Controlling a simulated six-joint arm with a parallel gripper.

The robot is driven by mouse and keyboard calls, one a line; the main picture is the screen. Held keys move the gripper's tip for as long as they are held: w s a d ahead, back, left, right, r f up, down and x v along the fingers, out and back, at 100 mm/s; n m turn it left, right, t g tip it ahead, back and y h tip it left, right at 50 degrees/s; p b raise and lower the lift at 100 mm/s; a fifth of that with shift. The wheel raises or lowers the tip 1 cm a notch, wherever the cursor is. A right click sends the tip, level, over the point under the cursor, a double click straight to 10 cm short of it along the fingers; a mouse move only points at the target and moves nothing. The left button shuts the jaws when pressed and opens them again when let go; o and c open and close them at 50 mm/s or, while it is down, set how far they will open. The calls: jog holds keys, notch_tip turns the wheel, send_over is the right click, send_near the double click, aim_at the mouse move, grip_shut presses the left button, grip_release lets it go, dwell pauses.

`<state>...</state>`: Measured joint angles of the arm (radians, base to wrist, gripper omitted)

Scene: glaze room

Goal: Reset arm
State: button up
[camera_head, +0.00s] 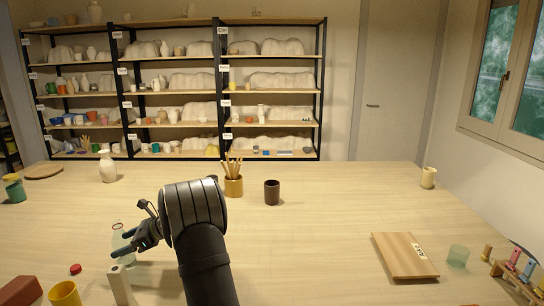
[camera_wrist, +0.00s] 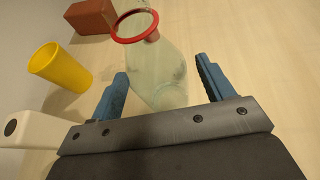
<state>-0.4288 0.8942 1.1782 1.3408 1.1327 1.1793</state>
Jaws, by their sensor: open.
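My gripper (camera_head: 121,244) is at the lower left over the table, its jaws open. In the wrist view its two blue fingers (camera_wrist: 162,74) stand wide apart with nothing clamped between them. A clear, pale green glass bottle (camera_head: 118,233) stands just by the fingertips, partly hidden by them. In the wrist view the bottle (camera_wrist: 155,90) lies between and beyond the fingers, with gaps showing at both sides.
Near the gripper are a yellow cup (camera_head: 64,294), a whitish block (camera_head: 121,286), a red cap (camera_head: 76,269) and a reddish brick (camera_head: 20,291). A brush pot (camera_head: 233,187) and dark cup (camera_head: 272,193) stand behind the arm. A wooden board (camera_head: 403,255) lies right. The centre right is clear.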

aim_at(115, 236)
jog(key=v, duration=0.9)
jog(key=x, duration=1.2)
jog(key=shift+s+f, duration=0.1)
notch_tip(115, 236, up, 4)
jog(key=shift+d+r, duration=0.1)
jog(key=shift+d, duration=0.05)
jog(key=w+d+r, duration=0.2)
jog(key=d+r, duration=1)
jog(key=s+a+n+g, duration=0.1)
jog(key=s+a+g, duration=0.1)
jog(key=s+a, duration=0.9)
jog(key=shift+s+a+r+n, duration=0.3)
jog(key=shift+s+a+n, duration=0.1)
jog(key=shift+s, duration=2.15)
jog(key=shift+o, duration=0.3)
